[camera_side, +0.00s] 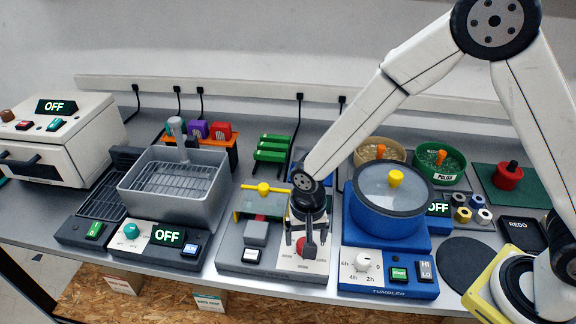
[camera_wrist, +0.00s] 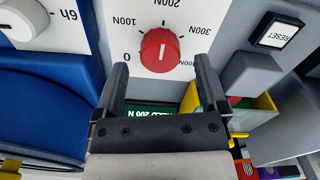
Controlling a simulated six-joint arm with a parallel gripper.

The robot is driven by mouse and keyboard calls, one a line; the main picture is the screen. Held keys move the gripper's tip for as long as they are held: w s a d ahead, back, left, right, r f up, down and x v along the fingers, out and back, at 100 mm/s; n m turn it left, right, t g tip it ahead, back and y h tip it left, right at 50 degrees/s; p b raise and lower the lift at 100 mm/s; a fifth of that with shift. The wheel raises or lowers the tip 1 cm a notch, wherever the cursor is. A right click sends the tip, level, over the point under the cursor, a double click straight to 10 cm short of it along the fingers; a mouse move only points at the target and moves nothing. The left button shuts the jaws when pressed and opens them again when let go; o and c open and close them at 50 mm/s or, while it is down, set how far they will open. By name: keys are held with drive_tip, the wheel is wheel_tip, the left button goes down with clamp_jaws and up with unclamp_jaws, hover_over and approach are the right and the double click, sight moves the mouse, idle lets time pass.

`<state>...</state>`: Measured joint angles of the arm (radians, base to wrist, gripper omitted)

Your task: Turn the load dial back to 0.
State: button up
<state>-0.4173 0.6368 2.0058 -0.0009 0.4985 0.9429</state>
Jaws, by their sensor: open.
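The load dial (camera_wrist: 159,50) is a red knob on a white panel (camera_wrist: 110,40) with a printed scale of 0, 100N, 200N and 300N marks. A pale mark on the knob points near 200N. In the side view the dial (camera_side: 301,244) is partly hidden behind my fingers. My gripper (camera_wrist: 162,66) is open, with one finger on each side of the dial's lower part in the wrist view. A gap shows between each finger and the knob. In the side view my gripper (camera_side: 306,240) points down over the panel.
A RESET button (camera_wrist: 277,33) is right of the panel in the wrist view. A green display (camera_wrist: 155,114) is partly hidden behind my gripper. The blue tumbler (camera_side: 388,215) with its white knob (camera_side: 362,262) stands close right. A grey sink-like tank (camera_side: 180,200) is left.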

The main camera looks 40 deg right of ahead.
drive_tip(key=shift+f, duration=1.1)
clamp_jaws()
